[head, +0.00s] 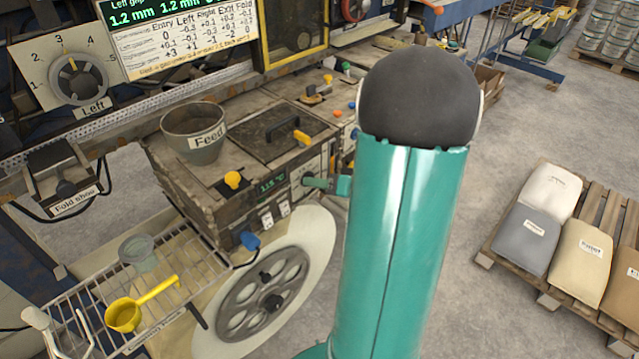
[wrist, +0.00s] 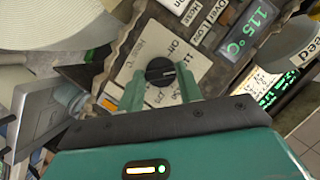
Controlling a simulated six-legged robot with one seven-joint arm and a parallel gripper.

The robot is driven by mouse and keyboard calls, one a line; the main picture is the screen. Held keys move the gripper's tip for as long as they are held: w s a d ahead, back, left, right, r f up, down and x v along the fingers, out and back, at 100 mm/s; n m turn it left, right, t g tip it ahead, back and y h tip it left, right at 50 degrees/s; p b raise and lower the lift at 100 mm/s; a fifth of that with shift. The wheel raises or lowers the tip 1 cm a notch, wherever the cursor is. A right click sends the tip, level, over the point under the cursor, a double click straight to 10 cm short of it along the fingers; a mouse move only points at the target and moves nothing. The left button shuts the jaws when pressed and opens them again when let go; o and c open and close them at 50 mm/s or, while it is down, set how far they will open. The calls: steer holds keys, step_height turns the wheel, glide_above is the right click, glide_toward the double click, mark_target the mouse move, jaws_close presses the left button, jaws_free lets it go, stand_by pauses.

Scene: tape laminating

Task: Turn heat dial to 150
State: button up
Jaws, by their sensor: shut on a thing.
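The heat dial (wrist: 160,71) is a small black knob with a pale pointer line, on a white plate (wrist: 132,68) with printed markings, too small to read fully. My gripper (wrist: 161,80) has its two green fingers on either side of the dial, shut on it. The green display (wrist: 252,30) near the dial reads 115 °C; it also shows in the head view (head: 271,186). In the head view my gripper (head: 322,183) reaches the front panel of the machine, and the dial is mostly hidden behind the fingers.
A grey Feed pot (head: 194,135) stands on the machine top (head: 255,125). Below are a large wheel (head: 262,295) and a wire rack (head: 90,305) with a yellow ladle (head: 124,314). A pallet (head: 598,207) with sacks lies right, beyond open floor.

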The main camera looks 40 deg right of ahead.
steer(key=m+t+y, duration=0.1)
steer(key=m, duration=0.2)
steer(key=m+t+y, duration=0.1)
steer(key=m, duration=0.3)
steer(key=m+t+y, duration=0.1)
steer(key=m, duration=0.3)
steer(key=shift+f+t, duration=0.4)
steer(key=shift+m, duration=0.3)
steer(key=o, duration=1)
steer(key=shift+d, duration=0.1)
steer(key=v, duration=1.4)
